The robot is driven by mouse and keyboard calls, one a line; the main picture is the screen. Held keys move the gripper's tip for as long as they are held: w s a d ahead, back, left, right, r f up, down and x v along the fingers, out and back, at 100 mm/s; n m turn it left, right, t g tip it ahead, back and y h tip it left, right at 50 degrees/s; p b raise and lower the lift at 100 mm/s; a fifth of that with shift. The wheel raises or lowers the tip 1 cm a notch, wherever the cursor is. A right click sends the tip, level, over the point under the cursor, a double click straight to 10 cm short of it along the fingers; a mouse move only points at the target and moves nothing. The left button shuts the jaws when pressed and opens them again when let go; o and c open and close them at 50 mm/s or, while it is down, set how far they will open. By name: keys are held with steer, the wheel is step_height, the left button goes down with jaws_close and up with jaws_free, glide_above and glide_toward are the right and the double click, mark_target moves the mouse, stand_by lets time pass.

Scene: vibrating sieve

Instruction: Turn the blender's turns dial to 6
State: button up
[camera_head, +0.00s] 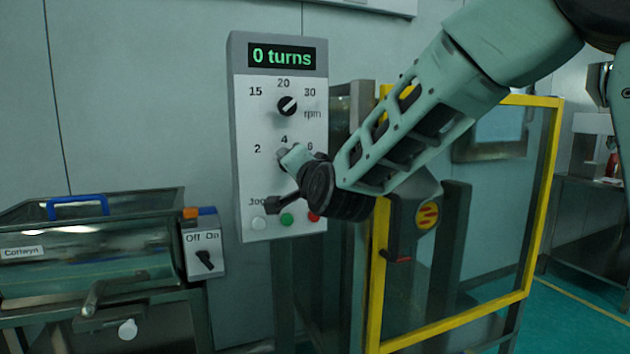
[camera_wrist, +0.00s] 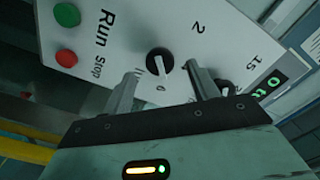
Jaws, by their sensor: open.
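The blender's control box (camera_head: 245,190) is a pale upright panel on the wall, its display (camera_head: 281,56) reading "0 turns". The turns dial (camera_wrist: 158,61) is a round black knob with a pale pointer mark, seen in the wrist view. I cannot tell surely which number it points to. My gripper (camera_head: 283,180) reaches in from the right and hides most of this dial in the head view, where its labels 2, 4 and 6 show. In the wrist view my gripper (camera_wrist: 161,72) is open, with one finger on either side of the dial; contact cannot be told.
The rpm dial (camera_head: 287,106) sits just above, pointing up-right. White, green (camera_head: 287,219) and red (camera_head: 314,216) buttons lie below. A box with an Off/On switch (camera_head: 205,260) and a metal machine (camera_head: 90,250) stand left. A yellow-framed guard (camera_head: 545,190) stands right.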

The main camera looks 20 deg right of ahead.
steer(key=s, duration=1.3)
steer(key=shift+s, duration=0.3)
steer(key=s+a+f+n+g+y, duration=0.2)
steer(key=s+a+f+n+g, duration=0.45)
steer(key=f, duration=0.25)
steer(key=s+a+f+n+g+y, duration=0.3)
steer(key=s+a+f+n+g, duration=0.3)
steer(key=f, duration=0.3)
steer(key=s+d+f+n+g+h, duration=0.2)
steer(key=s+d+n+g, duration=0.1)
steer(key=s, duration=0.3)
steer(key=s+d+f+n+g+h, duration=0.2)
steer(key=s+d+n+g+h, duration=0.1)
steer(key=s, duration=0.4)
step_height(320, 180, up, 12)
steer(key=p, duration=1.2)
steer(key=shift+w+m+y, duration=0.25)
steer(key=shift+m+y, duration=0.05)
steer(key=shift+m, duration=0.05)
steer(key=shift+f+t, duration=0.1)
steer(key=shift+t, duration=0.15)
